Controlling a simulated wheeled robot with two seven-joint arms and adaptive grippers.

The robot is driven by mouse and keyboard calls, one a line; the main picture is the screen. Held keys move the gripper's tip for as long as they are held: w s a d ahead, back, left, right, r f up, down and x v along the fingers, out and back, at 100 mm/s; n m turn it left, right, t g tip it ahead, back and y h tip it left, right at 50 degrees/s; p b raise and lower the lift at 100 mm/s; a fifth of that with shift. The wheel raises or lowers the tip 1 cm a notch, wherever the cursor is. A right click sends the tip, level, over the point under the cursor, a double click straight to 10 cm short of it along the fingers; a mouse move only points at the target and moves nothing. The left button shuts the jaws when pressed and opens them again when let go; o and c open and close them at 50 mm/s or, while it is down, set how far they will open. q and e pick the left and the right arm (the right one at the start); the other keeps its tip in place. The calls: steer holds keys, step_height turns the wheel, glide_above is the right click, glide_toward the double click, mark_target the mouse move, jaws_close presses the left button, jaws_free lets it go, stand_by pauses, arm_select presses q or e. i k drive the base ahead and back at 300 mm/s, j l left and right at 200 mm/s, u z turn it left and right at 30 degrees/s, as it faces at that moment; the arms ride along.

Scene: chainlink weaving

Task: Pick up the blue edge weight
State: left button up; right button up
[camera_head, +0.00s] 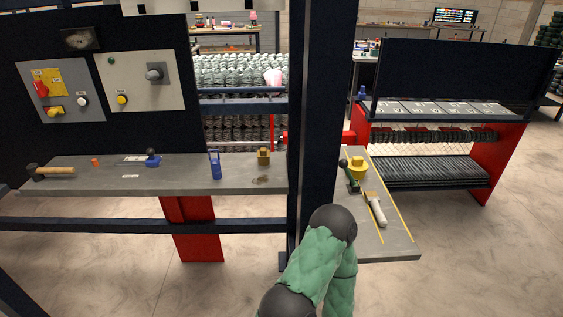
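Three small blue items could be the blue edge weight, and I cannot tell which by shape. A squat dark-blue one (152,159) sits on the left grey workbench. A taller upright blue one (214,165) stands further right on the same bench. A small blue one (362,93) sits near the left end of the far rack. Nothing is seen touching any of them. A green arm of mine comes up from the bottom centre, bent at a dark joint, left of the right bench's front end. Neither gripper shows.
The left workbench (100,180) also holds a hammer (50,172), a small orange piece (95,162) and a yellow-brown block (264,156). A dark post (322,100) separates it from the right bench (395,245), which holds a yellow item (357,166) and a pale-handled tool (376,208).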

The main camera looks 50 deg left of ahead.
mark_target(216, 165)
steer(key=k+j+z, duration=0.1)
steer(key=z, duration=0.35)
steer(key=k+j+z, duration=0.15)
steer(key=z, duration=0.25)
steer(key=k+j+z, duration=0.15)
steer(key=z, duration=0.3)
steer(key=k+z, duration=0.15)
steer(key=z, duration=0.3)
steer(key=k+j+z, duration=0.2)
steer(key=k, duration=0.55)
